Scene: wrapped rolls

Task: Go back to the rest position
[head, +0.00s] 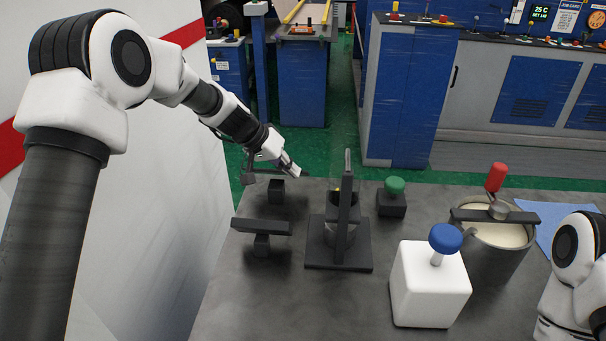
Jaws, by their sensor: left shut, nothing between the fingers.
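My left gripper (292,169) is shut and empty. It hangs over the far left part of the grey table, above a small dark stand and left of an upright dark post. My left arm reaches in from the left edge and bends downward to it. My right arm shows only in part at the lower right edge, and its gripper is out of the picture. No wrapped roll can be made out clearly; a metal cylinder (340,232) stands partly hidden behind the dark post.
The table (255,300) holds a dark stand (262,228), the post on its base (350,215), a green-knobbed block (392,200), a white block with a blue knob (430,285) and a pot of pale liquid (490,250) with a red handle. A white wall panel (150,220) stands at left.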

